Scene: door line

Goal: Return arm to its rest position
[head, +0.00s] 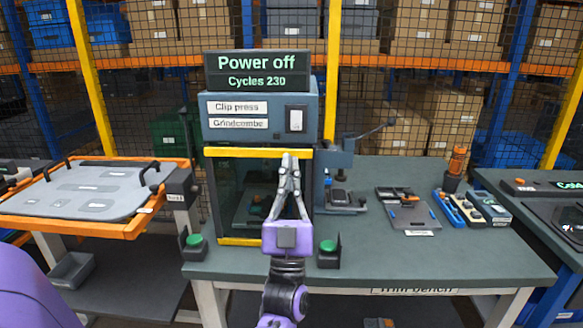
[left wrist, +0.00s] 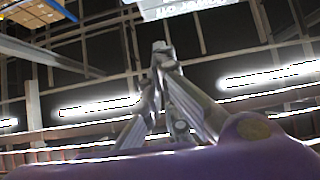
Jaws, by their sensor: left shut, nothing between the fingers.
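My left gripper (head: 288,160) is raised in front of the clip press (head: 259,118), with its fingers pointing up and closed together with nothing between them. The press is a grey-blue box with a yellow-edged window, and its sign reads "Power off" and "Cycles 230". The gripper and purple wrist cover part of the press window. In the left wrist view the shut fingers (left wrist: 160,50) point up toward ceiling beams and lights. My right gripper does not show.
Green buttons (head: 194,240) (head: 327,247) stand at the front edge of the grey bench (head: 440,255). An orange-framed tray table (head: 90,195) is at left. Tools (head: 410,212) and a blue holder (head: 450,208) lie at right. Caged shelves with boxes stand behind. The bench's front right is clear.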

